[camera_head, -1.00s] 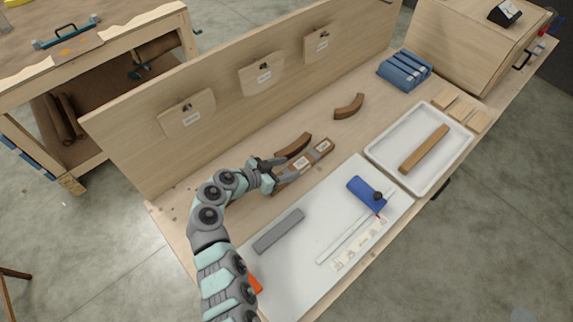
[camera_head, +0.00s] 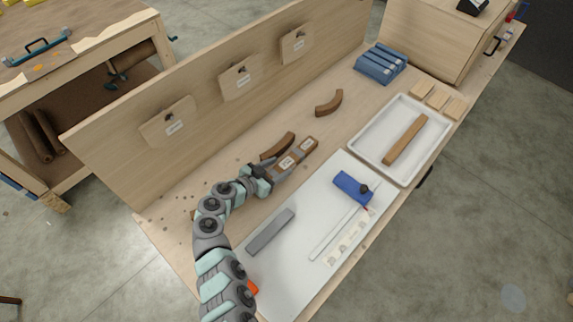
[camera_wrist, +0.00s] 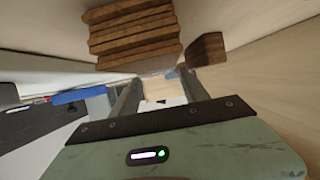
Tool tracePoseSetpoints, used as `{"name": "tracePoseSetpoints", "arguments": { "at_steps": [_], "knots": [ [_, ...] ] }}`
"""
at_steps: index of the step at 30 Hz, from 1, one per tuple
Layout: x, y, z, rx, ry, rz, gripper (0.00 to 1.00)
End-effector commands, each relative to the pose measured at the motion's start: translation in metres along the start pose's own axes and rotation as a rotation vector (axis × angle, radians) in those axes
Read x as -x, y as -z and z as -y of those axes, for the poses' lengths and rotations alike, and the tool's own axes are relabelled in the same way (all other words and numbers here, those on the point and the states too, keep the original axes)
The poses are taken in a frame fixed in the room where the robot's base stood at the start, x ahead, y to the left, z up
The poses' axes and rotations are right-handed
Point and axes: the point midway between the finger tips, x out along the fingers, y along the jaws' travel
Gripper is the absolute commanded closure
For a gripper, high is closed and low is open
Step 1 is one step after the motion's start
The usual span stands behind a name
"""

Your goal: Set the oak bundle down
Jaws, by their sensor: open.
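In the wrist view, my gripper (camera_wrist: 160,88) shows two grey fingers apart. A stack of brown strips (camera_wrist: 132,36) is beyond the left finger, and a single brown block (camera_wrist: 206,49) is beyond the right one. I cannot tell whether a finger touches the wood.
Curved brown pieces lie behind (camera_head: 278,146) and farther right (camera_head: 329,103). A white tray (camera_head: 358,150) holds a brown stick (camera_head: 405,139). A white board (camera_head: 290,285) carries a grey bar (camera_head: 270,232) and a blue item (camera_head: 352,186). An upright panel (camera_head: 200,130) runs along the back.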

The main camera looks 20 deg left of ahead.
Motion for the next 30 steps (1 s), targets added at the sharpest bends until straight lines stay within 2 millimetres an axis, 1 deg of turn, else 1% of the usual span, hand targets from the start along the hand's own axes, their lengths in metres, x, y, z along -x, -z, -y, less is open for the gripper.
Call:
{"name": "tracePoseSetpoints", "arguments": {
  "at_steps": [12, 15, 18, 22, 30],
  "knots": [
    [-0.027, -0.002, 0.003, -0.001, 0.000, 0.002, 0.47],
    [-0.038, -0.004, 0.001, -0.001, -0.006, 0.000, 0.47],
    [-0.044, -0.003, 0.003, -0.001, 0.001, 0.000, 0.47],
    [-0.049, -0.003, 0.003, -0.001, 0.000, 0.002, 0.47],
    [-0.049, -0.003, 0.003, 0.000, 0.001, 0.001, 0.47]
  ]
}}
